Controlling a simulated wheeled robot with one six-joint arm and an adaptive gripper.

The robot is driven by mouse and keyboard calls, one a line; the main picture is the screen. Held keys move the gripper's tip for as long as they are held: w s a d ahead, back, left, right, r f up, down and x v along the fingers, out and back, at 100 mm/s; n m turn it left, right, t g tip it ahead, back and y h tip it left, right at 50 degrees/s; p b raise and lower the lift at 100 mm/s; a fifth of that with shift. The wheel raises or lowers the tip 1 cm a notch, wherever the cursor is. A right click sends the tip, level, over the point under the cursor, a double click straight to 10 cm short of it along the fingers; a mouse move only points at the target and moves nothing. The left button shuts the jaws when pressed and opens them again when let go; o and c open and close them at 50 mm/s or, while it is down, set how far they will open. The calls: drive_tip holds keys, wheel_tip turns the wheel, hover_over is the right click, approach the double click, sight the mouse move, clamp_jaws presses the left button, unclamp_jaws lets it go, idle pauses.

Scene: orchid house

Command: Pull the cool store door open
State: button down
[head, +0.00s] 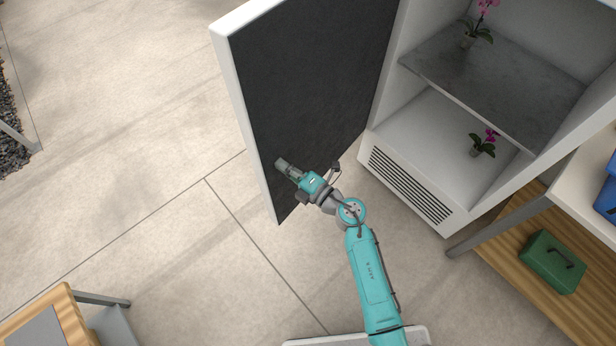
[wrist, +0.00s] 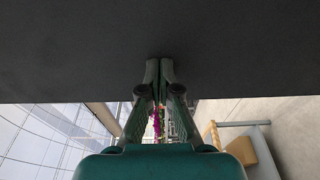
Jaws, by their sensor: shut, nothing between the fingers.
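The cool store door (head: 290,90) stands wide open, swung out to the left of the cabinet. It has a dark inner face and a white edge. My gripper (head: 281,163) is shut and empty at the lower part of the door's dark inner face, close to its free edge. In the wrist view the closed fingertips (wrist: 159,64) overlap the dark door panel (wrist: 160,35); I cannot tell whether they touch it. The cool store (head: 415,150) is open, with its inside in view. The door's handle is not visible.
Inside, one potted orchid (head: 470,38) stands on the grey shelf (head: 500,85) and another (head: 482,145) on the floor of the store. A bench (head: 590,190) with a green box (head: 552,262) beneath stands at right. A wooden table (head: 70,318) is at lower left.

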drive_tip(key=w+a+m+t+h, duration=0.2)
drive_tip(key=w+a, duration=0.9)
drive_tip(key=w, duration=0.3)
drive_tip(key=shift+a+h, duration=0.25)
drive_tip(key=shift+h, duration=0.05)
